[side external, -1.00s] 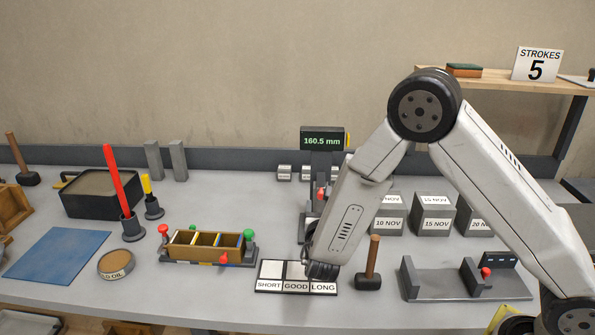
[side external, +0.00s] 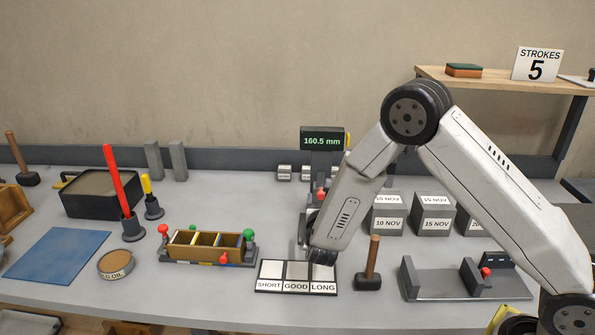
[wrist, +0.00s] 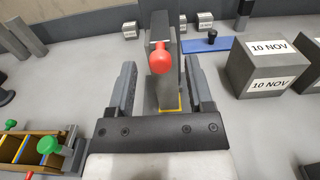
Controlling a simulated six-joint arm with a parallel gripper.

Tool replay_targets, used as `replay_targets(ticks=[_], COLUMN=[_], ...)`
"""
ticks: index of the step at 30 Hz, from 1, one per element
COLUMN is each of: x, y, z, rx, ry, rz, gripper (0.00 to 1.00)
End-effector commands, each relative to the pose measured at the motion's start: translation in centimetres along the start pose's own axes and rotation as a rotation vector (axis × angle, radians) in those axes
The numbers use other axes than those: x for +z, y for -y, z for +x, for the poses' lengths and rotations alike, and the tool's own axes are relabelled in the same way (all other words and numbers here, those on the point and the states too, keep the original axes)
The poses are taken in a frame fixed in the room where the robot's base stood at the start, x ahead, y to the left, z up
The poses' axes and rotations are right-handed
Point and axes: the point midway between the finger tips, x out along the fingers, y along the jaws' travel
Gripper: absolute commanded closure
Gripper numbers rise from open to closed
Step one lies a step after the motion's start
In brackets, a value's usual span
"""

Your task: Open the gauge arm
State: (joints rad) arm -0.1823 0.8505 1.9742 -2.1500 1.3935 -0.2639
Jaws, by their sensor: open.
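The gauge stands at the back middle of the bench, with a dark display (side external: 322,140) reading 160.5 mm. Its red knob (side external: 320,193) shows just left of my forearm in the side view. In the wrist view the red knob (wrist: 160,57) sits on top of a grey upright part of the gauge (wrist: 163,95). My gripper (wrist: 160,68) is open, with one finger on each side of that part and the knob between them. I see gaps beside the fingers; no grip shows. In the side view my forearm hides much of the gauge and gripper.
Grey blocks marked 10 NOV (wrist: 268,68) and 15 NOV (side external: 435,222) stand to the right. A SHORT/GOOD/LONG tray (side external: 296,287) and a mallet (side external: 368,277) are in front. A three-compartment mould (side external: 205,246) with red and green knobs lies left.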

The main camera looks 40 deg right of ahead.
Motion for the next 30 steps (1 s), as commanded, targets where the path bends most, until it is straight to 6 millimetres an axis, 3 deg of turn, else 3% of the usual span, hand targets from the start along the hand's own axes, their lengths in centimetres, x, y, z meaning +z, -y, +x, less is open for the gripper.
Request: replay_targets(ticks=[7, 18, 24, 30], x=[0.0, 0.0, 0.0, 0.0], y=[0.0, 0.0, 0.0, 0.0], z=[2.2, 2.6, 2.5, 2.5], rx=[-0.001, 0.001, 0.001, 0.001], ry=[0.000, -0.001, -0.001, -0.001], rz=[0.001, 0.000, 0.000, 0.000], gripper=[0.34, 0.34, 0.97, 1.00])
